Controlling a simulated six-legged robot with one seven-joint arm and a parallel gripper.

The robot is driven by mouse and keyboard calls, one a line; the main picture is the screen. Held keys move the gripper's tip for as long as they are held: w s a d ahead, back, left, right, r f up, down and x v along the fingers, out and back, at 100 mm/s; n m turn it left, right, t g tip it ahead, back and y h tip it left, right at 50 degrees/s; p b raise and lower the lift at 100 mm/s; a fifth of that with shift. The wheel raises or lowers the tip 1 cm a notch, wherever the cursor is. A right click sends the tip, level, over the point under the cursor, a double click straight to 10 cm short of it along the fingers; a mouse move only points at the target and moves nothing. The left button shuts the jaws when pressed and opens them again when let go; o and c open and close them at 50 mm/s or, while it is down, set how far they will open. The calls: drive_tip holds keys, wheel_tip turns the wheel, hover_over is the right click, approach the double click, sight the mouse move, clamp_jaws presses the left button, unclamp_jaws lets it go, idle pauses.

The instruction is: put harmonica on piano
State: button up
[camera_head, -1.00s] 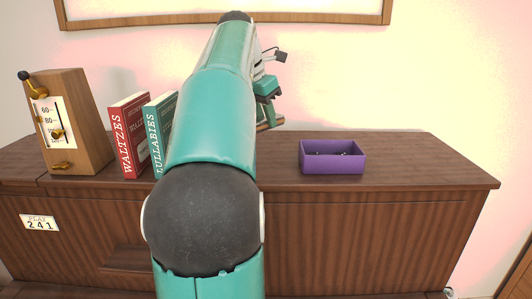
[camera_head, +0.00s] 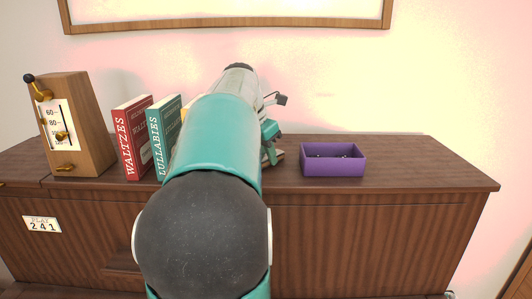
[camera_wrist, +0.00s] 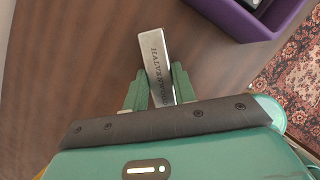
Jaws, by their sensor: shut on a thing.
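The harmonica (camera_wrist: 154,50) is a silver bar with dark lettering, seen in the wrist view. My gripper (camera_wrist: 159,86) is shut on it, with one green finger on each side, and its far end sticks out past the fingertips. The piano (camera_head: 410,165) is a brown wooden upright with a flat top. Its top (camera_wrist: 70,60) lies under the harmonica in the wrist view. In the head view my gripper (camera_head: 272,152) is low over the piano top, left of the purple box, partly hidden by my arm. I cannot tell whether the harmonica touches the wood.
An open purple box (camera_head: 333,161) with small dark things inside stands on the piano top. A metronome (camera_head: 75,125), a red book (camera_head: 132,140) and a green book (camera_head: 163,140) stand at the left. The top right of the box is clear.

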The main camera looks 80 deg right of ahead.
drive_tip(key=o, duration=1)
drive_tip(key=v, duration=1.2)
drive_tip(key=shift+r, duration=0.15)
